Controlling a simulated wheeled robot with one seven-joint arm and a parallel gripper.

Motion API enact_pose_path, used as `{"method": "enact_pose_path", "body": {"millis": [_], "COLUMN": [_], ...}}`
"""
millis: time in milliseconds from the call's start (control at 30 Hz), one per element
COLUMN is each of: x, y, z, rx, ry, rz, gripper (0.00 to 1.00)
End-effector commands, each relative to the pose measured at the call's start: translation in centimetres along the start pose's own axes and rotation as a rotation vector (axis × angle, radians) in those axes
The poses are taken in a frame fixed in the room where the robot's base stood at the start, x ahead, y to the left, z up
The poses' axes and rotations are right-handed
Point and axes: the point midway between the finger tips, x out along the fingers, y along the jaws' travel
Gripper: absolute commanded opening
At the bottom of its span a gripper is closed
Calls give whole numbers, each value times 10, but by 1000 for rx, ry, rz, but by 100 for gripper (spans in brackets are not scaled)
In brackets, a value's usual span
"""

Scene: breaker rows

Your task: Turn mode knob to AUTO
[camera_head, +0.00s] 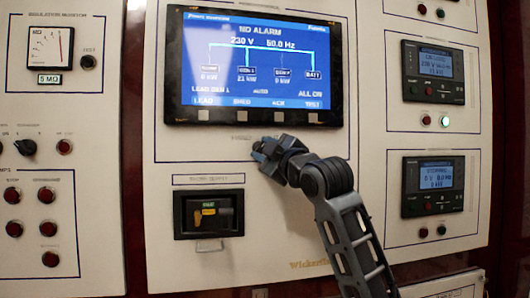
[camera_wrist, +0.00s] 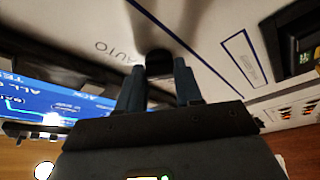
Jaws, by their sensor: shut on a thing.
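The black mode knob (camera_wrist: 158,62) sits on the pale panel (camera_head: 290,225), with a dark blur or shadow behind it. In the wrist view the two blue-grey fingertips of my gripper (camera_wrist: 158,80) are on either side of the knob, closed on it. An AUTO label (camera_wrist: 119,50) is printed on the panel beside the knob, upside down in this view. In the head view my gripper (camera_head: 262,152) is at the panel just below the screen and hides the knob. I cannot tell which position the knob points to.
A large blue screen (camera_head: 255,65) reading NO ALARM is just above my gripper. Small meter displays (camera_head: 433,72) are on the right panel. Another black knob (camera_head: 27,148) and red buttons are on the left panel.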

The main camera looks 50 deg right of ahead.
Motion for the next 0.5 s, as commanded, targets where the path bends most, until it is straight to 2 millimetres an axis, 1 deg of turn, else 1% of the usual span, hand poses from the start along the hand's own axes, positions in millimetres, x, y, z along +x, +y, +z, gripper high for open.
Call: {"method": "enact_pose_path", "body": {"millis": [367,400,500], "x": [0,0,0], "y": [-2,-2,-1], "z": [2,2,1], "rx": [5,5,4], "ry": [-4,-4,-3], "rz": [-3,-3,-2], "gripper": [5,39,49]}}
